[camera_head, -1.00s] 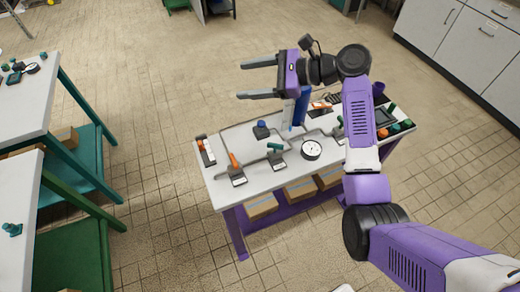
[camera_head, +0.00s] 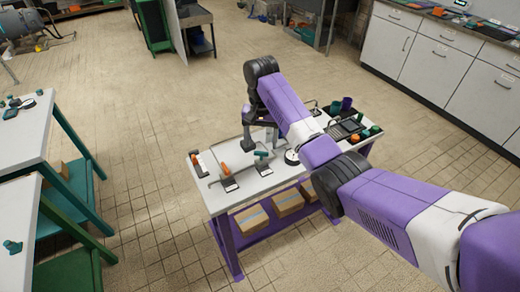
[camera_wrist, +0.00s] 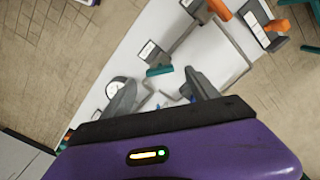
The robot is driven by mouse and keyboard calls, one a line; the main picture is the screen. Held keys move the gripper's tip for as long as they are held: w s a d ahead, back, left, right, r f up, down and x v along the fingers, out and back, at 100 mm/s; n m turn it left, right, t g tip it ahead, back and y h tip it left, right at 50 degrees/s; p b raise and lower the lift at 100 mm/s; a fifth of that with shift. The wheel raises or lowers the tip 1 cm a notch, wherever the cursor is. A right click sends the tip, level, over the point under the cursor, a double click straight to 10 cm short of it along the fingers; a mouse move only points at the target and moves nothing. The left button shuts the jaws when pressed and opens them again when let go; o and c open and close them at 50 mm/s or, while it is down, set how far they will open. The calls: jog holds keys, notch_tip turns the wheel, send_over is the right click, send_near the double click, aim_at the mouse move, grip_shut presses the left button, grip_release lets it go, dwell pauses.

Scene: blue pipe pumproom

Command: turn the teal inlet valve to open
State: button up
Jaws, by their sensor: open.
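The teal valve handle (camera_head: 261,153) is on the pipework of the white-topped purple bench (camera_head: 215,205), right of an orange valve handle (camera_head: 224,169). In the wrist view the teal handle (camera_wrist: 159,71) is a short bar lying nearly level across the picture, close to a white label plate. My gripper (camera_head: 260,138) points down over the bench, open and empty. In the wrist view its two fingers (camera_wrist: 160,82) are apart, with the teal handle showing between and just beyond the tips. I cannot tell the height gap. The gripper and arm hide part of the pipework.
The round white gauge (camera_wrist: 120,90) is to the left in the wrist view, and an orange handle (camera_wrist: 220,10) is at the top. Dark green and teal pieces (camera_head: 370,131) stand at the bench's right end. Green-framed tables (camera_head: 85,180) are at the left, with clear floor between.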

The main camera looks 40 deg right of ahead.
aim_at(261, 152)
jog(key=shift+f, duration=2.2)
jog(key=shift+c, duration=0.2)
jog(key=c, duration=1.3)
jog(key=shift+r+n+p, duration=0.1)
jog(key=shift+n+p, duration=0.3)
jog(key=n+p, duration=0.1)
jog(key=n, duration=0.1)
jog(key=shift+n, duration=0.3)
jog(key=shift+d+n+p, duration=0.1)
jog(key=shift+n+p, duration=0.7)
jog(key=shift+n, duration=1.1)
